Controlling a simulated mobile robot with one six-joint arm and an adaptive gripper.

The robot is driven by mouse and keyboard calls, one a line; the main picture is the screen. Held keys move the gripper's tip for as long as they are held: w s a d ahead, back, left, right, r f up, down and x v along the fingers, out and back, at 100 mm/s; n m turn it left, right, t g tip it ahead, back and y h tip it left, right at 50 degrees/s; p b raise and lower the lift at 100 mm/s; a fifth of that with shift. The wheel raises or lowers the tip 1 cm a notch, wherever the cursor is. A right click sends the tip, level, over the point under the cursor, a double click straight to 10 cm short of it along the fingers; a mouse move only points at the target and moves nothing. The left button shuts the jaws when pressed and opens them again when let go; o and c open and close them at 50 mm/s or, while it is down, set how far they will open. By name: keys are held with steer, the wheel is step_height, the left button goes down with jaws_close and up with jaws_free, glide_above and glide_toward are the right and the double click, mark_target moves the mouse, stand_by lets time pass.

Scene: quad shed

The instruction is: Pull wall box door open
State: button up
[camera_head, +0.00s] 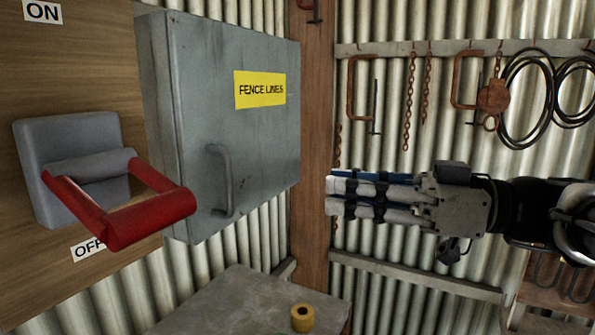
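The grey metal wall box (158,100) hangs on the corrugated wall at the left. Its door (260,150) looks shut and carries a yellow label (260,89) reading "FENCE LINES". A grey vertical bar handle (225,180) sits on the lower left part of the door. My gripper (330,195) is to the right of the box, apart from the door and handle, pointing left. Its fingers look close together, but from this side I cannot tell whether they are open or shut. I see nothing held in it.
A red lever switch (150,218) on a wooden board sticks out left of the box. A bench (225,300) with a yellow roll (302,318) stands below. A wooden post (312,130) is behind my gripper. Clamps, chains and cable coils (525,100) hang at the right.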

mark_target(231, 207)
steer(key=w+a+p, duration=0.1)
steer(key=a, duration=0.4)
steer(key=w+a+p, duration=0.1)
steer(key=a, duration=0.5)
steer(key=w+a, duration=0.1)
steer(key=a, duration=0.5)
steer(key=shift+p, duration=0.4)
steer(key=shift+c, duration=0.3)
jaws_close()
